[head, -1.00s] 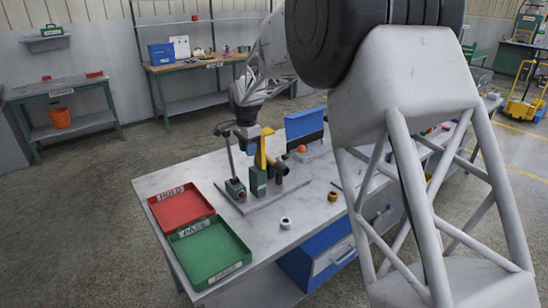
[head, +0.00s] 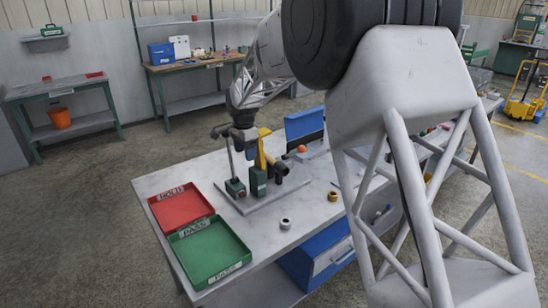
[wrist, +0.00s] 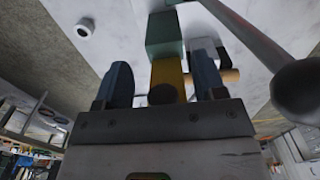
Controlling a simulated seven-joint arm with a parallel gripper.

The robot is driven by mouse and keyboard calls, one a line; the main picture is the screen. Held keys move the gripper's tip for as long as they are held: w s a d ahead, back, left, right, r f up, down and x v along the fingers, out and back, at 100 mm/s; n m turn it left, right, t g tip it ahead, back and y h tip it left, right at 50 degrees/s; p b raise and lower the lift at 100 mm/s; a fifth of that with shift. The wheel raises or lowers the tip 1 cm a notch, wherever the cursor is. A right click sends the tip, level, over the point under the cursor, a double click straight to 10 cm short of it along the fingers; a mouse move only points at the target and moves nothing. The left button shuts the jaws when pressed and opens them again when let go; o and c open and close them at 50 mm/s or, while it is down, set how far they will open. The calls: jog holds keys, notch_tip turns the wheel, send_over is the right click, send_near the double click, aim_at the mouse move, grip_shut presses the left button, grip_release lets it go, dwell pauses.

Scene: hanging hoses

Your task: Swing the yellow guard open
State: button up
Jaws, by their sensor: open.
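The yellow guard (head: 262,152) stands upright on a green block (head: 258,181) on the fixture plate. My gripper (head: 244,143) is at the guard's upper part, just left of it in the head view. In the wrist view, my gripper (wrist: 161,78) has its two blue fingers apart. The yellow guard (wrist: 167,76) shows between them, with a dark round end near the palm and the green block (wrist: 165,35) beyond. Gaps show beside the guard; whether either finger touches it I cannot tell.
A grey post with a round knob (wrist: 300,86) stands close at the right of the wrist view. Dark pipe stubs (head: 280,167) are right of the guard. Red (head: 156,212) and green (head: 243,262) trays lie front left. A white ring (head: 285,223) lies on open tabletop.

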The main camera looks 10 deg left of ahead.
notch_tip(320, 180, up, 9)
dwell(1.2)
jog(key=s+d+r+n+t, duration=0.15)
jog(key=s+d+r, duration=0.25)
jog(key=s+d, duration=0.8)
jog(key=s+d+r+n, duration=0.35)
jog(key=s+d, duration=0.65)
jog(key=d, duration=0.4)
jog(key=s+d+f+n, duration=0.1)
jog(key=s+d, duration=0.3)
jog(key=s, duration=0.5)
jog(key=s+d+f+n, duration=0.1)
jog(key=s+d+f, duration=0.3)
jog(key=s, duration=0.6)
jog(key=s+d+f+n+t, duration=0.1)
jog(key=s+d+f, duration=0.1)
jog(key=s+d, duration=0.4)
jog(key=s, duration=0.3)
jog(key=shift+s+f+n, duration=0.25)
jog(key=shift+f+n, duration=0.15)
